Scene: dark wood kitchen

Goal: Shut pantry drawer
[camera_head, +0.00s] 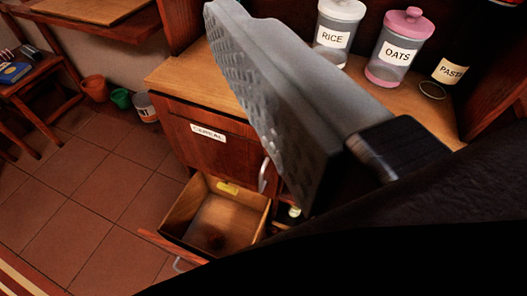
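The pantry drawer (172,246) is pulled out low on the wooden cabinet, below a front labelled "CEREAL" (208,132). Its open wooden box shows a bare floor with a dark patch and a small yellow tag at the back. A metal handle (178,265) is partly visible on its front. My gripper (285,95) shows as one large grey finger with a textured pad, close to the camera. It appears in front of the cabinet and counter, covering part of both. I see no second finger and nothing held.
Jars labelled "RICE" (335,38) and "OATS" (398,48) stand on the counter (190,75), with a "PASTA" container (448,72) to the right. An orange pot (95,88), a green pot (121,98) and a tin (145,107) stand on the floor. Tiled floor (95,195) left of the drawer is clear.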

